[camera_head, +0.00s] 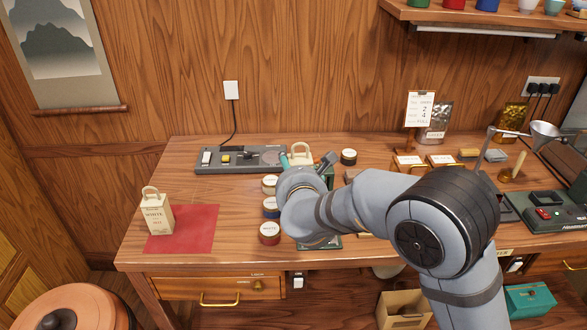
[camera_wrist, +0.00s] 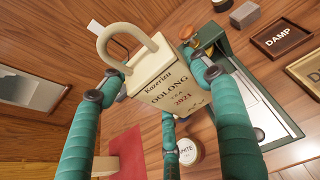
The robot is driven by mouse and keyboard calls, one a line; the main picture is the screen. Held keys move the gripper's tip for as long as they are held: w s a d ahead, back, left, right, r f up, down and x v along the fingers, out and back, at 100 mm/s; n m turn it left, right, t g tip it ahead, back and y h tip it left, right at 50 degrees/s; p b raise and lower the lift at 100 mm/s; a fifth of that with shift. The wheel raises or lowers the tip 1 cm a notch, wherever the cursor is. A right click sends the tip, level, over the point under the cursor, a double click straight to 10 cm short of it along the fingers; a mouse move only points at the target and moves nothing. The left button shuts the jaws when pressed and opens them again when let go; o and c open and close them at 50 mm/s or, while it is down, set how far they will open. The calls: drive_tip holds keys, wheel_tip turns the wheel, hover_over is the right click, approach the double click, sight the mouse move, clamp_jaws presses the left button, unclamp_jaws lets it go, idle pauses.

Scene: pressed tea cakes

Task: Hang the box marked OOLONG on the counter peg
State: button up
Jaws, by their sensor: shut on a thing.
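The cream box marked OOLONG (camera_wrist: 165,88) fills the middle of the wrist view, with a thick loop handle (camera_wrist: 104,45) on top. My gripper (camera_wrist: 158,85) is shut on it, its teal fingers around the box's sides. In the head view the top of the box (camera_head: 301,154) shows above the counter's back part, and my gripper (camera_head: 308,162) and wrist hide the rest of it. I cannot pick out the counter peg for certain; a small white fitting (camera_head: 298,282) shows below the counter's front edge.
A similar WHITE box (camera_head: 156,216) stands on a red mat (camera_head: 205,225) at the left. Several round tins, one marked WHITE (camera_head: 269,233), stand beside my wrist. A grey strip device (camera_head: 225,163) lies behind. A drawer (camera_head: 180,288) is under the counter's front left.

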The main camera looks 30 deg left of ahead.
drive_tip(key=s+d+f+m+h, duration=0.2)
drive_tip(key=d+h, duration=0.1)
drive_tip(key=d, duration=0.5)
drive_tip(key=s+d+f+m+t+h, duration=0.1)
drive_tip(key=s+d+f+m+h, duration=0.2)
drive_tip(key=d, duration=0.6)
drive_tip(key=s+d+f+m+t+h, duration=0.1)
drive_tip(key=s+d+f+m+h, duration=0.1)
drive_tip(key=d, duration=0.6)
drive_tip(key=shift+s+d+f+m+h, duration=0.1)
drive_tip(key=shift+s+f+m+h, duration=0.1)
drive_tip(key=shift+f, duration=0.2)
drive_tip(key=shift+s+d+f+m+h, duration=0.1)
drive_tip(key=shift+f+h, duration=0.1)
drive_tip(key=shift+f, duration=0.15)
drive_tip(key=s+d+f+m+g+h, duration=0.1)
drive_tip(key=s+d+f+m+h, duration=0.1)
drive_tip(key=d, duration=0.7)
drive_tip(key=s+d+f+m+g+h, duration=0.2)
drive_tip(key=s+d+f+m+h, duration=0.1)
drive_tip(key=d, duration=0.7)
drive_tip(key=s+d+f+m+g+h, duration=0.1)
drive_tip(key=d+f+m+h, duration=0.3)
drive_tip(key=d, duration=0.6)
drive_tip(key=shift+s+d+f+g, duration=0.15)
drive_tip(key=shift+s+f+g, duration=0.05)
drive_tip(key=shift+s, duration=0.2)
drive_tip(key=shift+s+d+f+g, duration=0.1)
drive_tip(key=shift+s+f+g, duration=0.1)
drive_tip(key=shift+s, duration=0.2)
